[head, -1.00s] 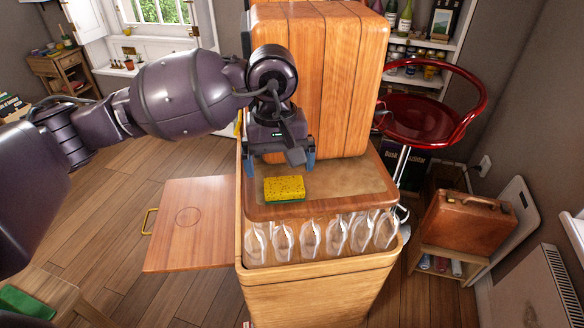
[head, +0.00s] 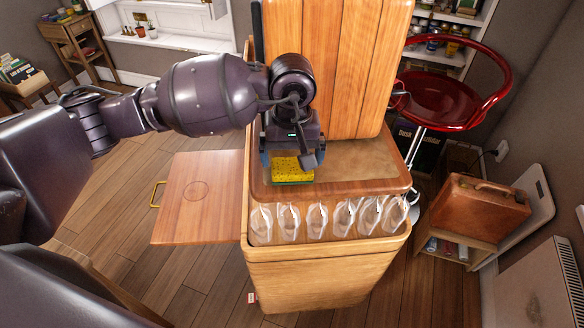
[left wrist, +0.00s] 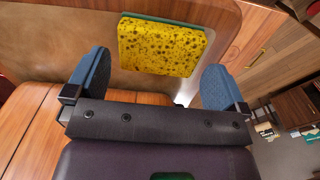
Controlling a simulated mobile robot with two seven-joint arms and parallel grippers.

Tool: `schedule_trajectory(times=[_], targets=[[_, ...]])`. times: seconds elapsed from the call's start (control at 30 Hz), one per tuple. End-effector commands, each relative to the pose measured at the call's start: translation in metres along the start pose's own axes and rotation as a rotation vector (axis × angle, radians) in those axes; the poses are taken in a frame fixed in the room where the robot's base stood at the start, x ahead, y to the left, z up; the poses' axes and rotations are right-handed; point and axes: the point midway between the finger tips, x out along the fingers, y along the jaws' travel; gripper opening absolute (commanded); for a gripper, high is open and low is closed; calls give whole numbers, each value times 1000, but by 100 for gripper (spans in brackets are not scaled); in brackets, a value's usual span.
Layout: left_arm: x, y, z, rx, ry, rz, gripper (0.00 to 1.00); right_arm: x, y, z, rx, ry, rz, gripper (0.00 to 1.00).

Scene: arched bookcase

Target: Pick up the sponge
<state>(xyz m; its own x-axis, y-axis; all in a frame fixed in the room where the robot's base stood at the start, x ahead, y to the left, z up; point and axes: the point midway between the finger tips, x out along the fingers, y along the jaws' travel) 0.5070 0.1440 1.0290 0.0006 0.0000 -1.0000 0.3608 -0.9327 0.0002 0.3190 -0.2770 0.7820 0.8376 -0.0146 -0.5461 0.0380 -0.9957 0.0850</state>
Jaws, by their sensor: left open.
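The sponge (head: 292,170) is yellow with dark specks and a green underside. It lies on the leather-like top of the wooden cabinet, near its front left edge. My left gripper (head: 292,161) is directly over it, pointing down, and hides its upper part in the head view. In the left wrist view the sponge (left wrist: 161,46) shows between and beyond the two blue fingertips, with my left gripper (left wrist: 158,80) open and empty. The fingers look apart from the sponge. My right gripper does not show.
An upright wooden panel (head: 330,70) stands behind the sponge on the cabinet (head: 320,265). A pull-out board (head: 195,198) sticks out at left. A red stool (head: 440,95) and a brown briefcase (head: 482,208) are at right. The top right of the sponge is clear.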

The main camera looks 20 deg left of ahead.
Motion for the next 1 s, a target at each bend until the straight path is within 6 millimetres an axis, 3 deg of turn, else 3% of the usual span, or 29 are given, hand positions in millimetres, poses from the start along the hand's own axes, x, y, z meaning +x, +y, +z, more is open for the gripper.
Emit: schedule_trajectory(times=[0.23, 0.53, 0.73, 1.0], targets=[[29, 0, 2, -1, -2, -1, 100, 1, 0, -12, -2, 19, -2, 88], [33, 0, 2, 0, 0, -1, 100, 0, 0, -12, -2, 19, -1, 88], [33, 0, 2, 0, 0, -1, 69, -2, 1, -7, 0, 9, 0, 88], [31, 0, 2, 0, 1, 0, 68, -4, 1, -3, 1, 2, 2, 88]])
